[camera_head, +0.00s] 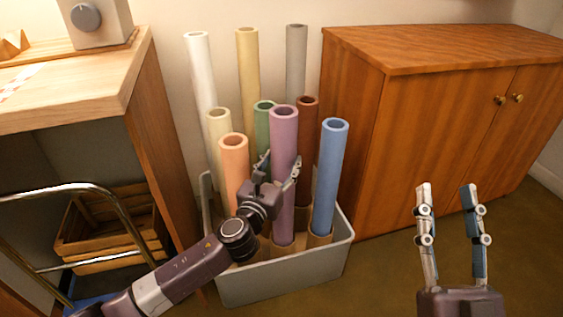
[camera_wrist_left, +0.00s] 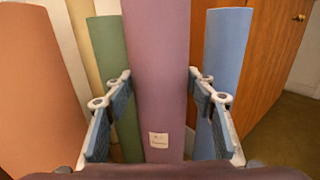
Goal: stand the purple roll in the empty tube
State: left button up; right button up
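In the left wrist view the purple roll (camera_wrist_left: 158,60) rises between the spread fingers and bears a small white label near the bottom; finger contact is not clear. My right gripper (camera_head: 447,188) is open and empty, in front of the cabinet.
The grey bin (camera_head: 290,291) holds several other rolls, including a blue roll (camera_head: 330,175) to the right, an orange roll (camera_head: 233,165) to the left and a green one behind. A wooden cabinet (camera_head: 365,150) stands right, a workbench (camera_head: 135,85) left. Floor at lower right is clear.

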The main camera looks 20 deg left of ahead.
pick_arm(q)
jog(key=o, duration=0.4)
jog(key=shift+r, duration=0.1)
jog(key=shift+o, duration=0.2)
jog(key=shift+f, duration=0.2)
jog(key=s, duration=1.2)
jog(key=shift+a, duration=0.2)
jog(key=shift+r, duration=0.1)
jog(key=shift+d, duration=0.1)
